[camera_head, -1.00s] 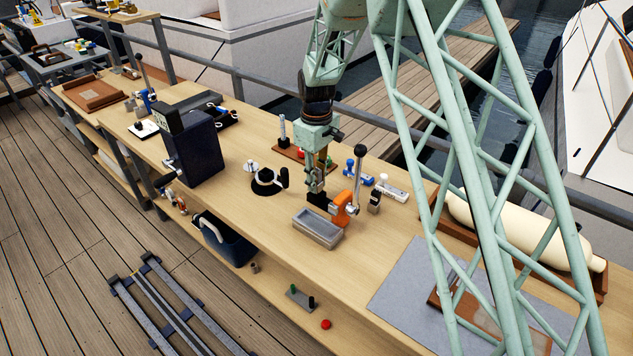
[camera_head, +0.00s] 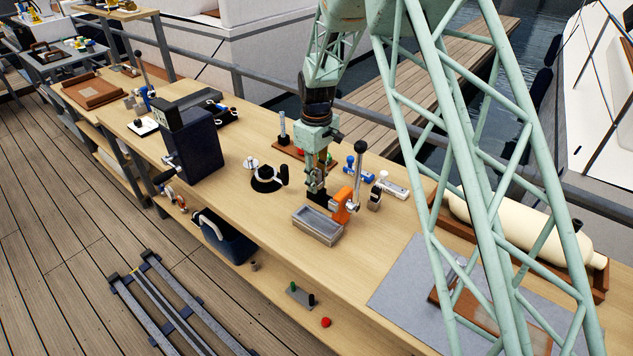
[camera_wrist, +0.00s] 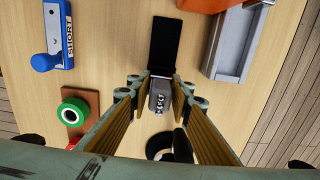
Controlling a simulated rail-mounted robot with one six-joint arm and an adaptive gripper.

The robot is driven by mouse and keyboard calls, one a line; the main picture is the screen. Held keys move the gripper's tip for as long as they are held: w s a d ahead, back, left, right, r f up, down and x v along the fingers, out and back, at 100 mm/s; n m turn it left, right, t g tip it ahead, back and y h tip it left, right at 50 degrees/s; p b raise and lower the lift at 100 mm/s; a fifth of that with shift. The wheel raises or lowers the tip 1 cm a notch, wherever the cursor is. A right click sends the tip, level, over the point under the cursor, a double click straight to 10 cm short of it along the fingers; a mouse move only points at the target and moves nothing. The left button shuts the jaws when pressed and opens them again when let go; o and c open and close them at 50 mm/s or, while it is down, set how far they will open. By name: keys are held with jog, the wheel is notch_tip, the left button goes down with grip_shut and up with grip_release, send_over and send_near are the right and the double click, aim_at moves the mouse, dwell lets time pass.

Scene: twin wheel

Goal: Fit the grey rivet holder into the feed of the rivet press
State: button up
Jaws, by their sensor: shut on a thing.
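My gripper (camera_wrist: 157,100) is shut on the grey rivet holder (camera_wrist: 159,98), a small block with dark lettering on its face. In the wrist view the holder sits between the fingertips, at the near end of a flat black strip (camera_wrist: 167,45). I cannot tell whether it touches the strip. The rivet press (camera_head: 343,206) is orange with an upright lever and stands beside my gripper (camera_head: 315,185) in the head view. Only an orange edge of it (camera_wrist: 203,4) shows at the top of the wrist view. In the head view the fingers hide the holder.
A grey open tray (camera_head: 318,227) lies in front of the press. A blue stamp (camera_wrist: 56,40) and a brown board (camera_wrist: 85,115) with a green and a red piece lie to the left in the wrist view. A black round stand (camera_head: 267,181) is nearby on the bench.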

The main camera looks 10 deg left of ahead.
jog(key=shift+f, duration=0.3)
jog(key=o, duration=1.2)
jog(key=shift+c, duration=0.2)
jog(key=shift+r, duration=5.95)
jog(key=shift+r, duration=0.15)
